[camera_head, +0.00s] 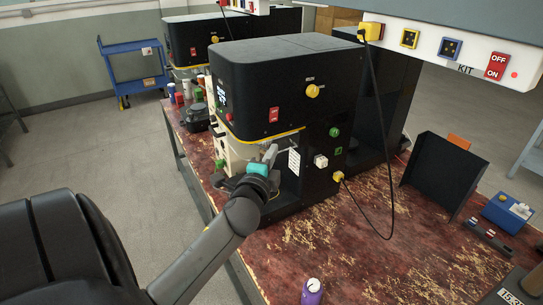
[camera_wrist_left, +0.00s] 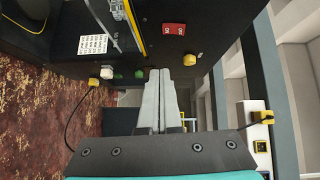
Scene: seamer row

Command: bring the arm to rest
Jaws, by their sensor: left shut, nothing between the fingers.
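My left gripper (camera_head: 270,154) is at the front of the black seamer machine (camera_head: 270,78), near its lower opening. In the left wrist view the two grey fingers of the left gripper (camera_wrist_left: 160,100) are together, with nothing between them. The black machine front (camera_wrist_left: 200,20) fills the top of that view, with its red switch (camera_wrist_left: 174,29) and a white label (camera_wrist_left: 92,44). My left arm reaches up from the bottom left of the head view. I cannot tell whether the gripper touches the machine. My right gripper is not in view.
The machine stands on a worn red bench (camera_head: 330,245). A yellow plug with a black cord (camera_head: 391,190) hangs from the overhead panel (camera_head: 450,50). A purple bottle (camera_head: 312,292) stands at the bench's front. A black bent panel (camera_head: 442,175) and blue box (camera_head: 507,213) are at right.

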